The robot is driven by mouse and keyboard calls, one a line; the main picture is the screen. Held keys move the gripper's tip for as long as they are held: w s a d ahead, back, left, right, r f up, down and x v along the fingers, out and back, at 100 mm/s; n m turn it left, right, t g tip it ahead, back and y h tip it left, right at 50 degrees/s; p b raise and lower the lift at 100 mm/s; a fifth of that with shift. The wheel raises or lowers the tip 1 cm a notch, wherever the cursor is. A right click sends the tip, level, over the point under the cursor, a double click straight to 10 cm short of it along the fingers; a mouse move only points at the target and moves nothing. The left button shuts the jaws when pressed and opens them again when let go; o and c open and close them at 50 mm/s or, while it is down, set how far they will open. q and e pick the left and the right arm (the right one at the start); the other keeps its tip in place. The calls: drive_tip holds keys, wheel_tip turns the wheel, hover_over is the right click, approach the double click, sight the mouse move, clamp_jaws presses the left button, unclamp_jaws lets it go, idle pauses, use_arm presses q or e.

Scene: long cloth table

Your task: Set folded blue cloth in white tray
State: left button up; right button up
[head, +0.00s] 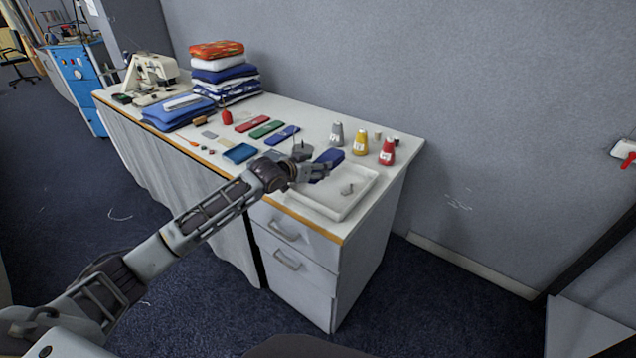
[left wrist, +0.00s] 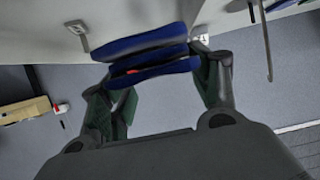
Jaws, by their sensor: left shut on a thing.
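The folded blue cloth (head: 327,160) is at the tip of my left gripper (head: 322,172) in the head view, over the far left part of the white tray (head: 352,206). In the left wrist view the cloth (left wrist: 150,52) shows as stacked blue layers with a small red spot, between the two fingers of my left gripper (left wrist: 165,75). The gripper is shut on it. Whether the cloth touches the tray cannot be told. My right gripper is not in view.
A shallow blue tray (head: 239,153) and red, green and blue flat items lie to the left. Stacked folded cloths (head: 222,72) and a sewing machine (head: 150,72) stand farther left.

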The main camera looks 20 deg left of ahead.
use_arm(q)
drive_tip(key=shift+f, duration=0.65)
